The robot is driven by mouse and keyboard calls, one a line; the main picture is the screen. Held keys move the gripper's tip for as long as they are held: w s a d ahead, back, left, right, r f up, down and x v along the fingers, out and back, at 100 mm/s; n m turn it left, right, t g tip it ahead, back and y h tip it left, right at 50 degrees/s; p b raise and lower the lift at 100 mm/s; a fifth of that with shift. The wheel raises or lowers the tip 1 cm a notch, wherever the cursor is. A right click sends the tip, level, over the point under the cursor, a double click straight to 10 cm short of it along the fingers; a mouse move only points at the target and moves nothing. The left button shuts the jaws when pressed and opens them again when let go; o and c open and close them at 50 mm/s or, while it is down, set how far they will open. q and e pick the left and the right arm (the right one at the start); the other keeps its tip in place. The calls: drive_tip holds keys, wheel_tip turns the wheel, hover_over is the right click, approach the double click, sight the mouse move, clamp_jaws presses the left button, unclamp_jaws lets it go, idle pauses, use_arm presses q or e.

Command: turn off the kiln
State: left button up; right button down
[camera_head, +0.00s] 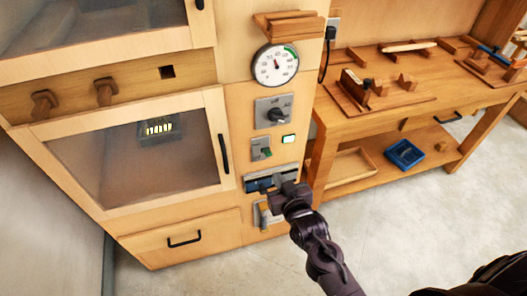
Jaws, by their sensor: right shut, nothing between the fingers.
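The kiln (185,245) is a tall wooden cabinet at the left, with two glazed doors and a drawer. Its side panel carries a round dial gauge (275,65), a black rotary knob (275,114) on a grey plate, a small green toggle switch (264,151) and a lit pale green lamp (289,139). Below them is a blue-grey slot or bar (258,183). My right gripper (281,186) is shut and empty in front of this bar, below the switch, and hides part of it. I cannot tell whether it touches. My left gripper is out of view.
A wooden workbench (345,125) stands to the right, with wooden pieces on top and a blue tray (405,154) on its lower shelf. A black plug (331,32) with a cord is at the wall. Open pale floor (400,220) lies in front.

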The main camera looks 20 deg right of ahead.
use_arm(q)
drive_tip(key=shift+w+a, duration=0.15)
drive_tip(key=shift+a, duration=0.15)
use_arm(e)
wheel_tip(320, 180, up, 7)
drive_tip(key=w+t, duration=0.1)
drive_tip(key=shift+f+t, duration=0.15)
drive_tip(key=shift+t, duration=0.15)
drive_tip(key=p, duration=0.1)
hover_over(267, 153)
drive_tip(key=shift+s+d+f, duration=0.15)
drive_tip(key=shift+s+f, duration=0.05)
drive_tip(key=shift+f, duration=0.4)
drive_tip(key=f, duration=0.3)
drive_tip(key=shift+s+p, duration=0.3)
drive_tip(key=shift+s+f, duration=0.3)
drive_tip(key=shift+f, duration=0.15)
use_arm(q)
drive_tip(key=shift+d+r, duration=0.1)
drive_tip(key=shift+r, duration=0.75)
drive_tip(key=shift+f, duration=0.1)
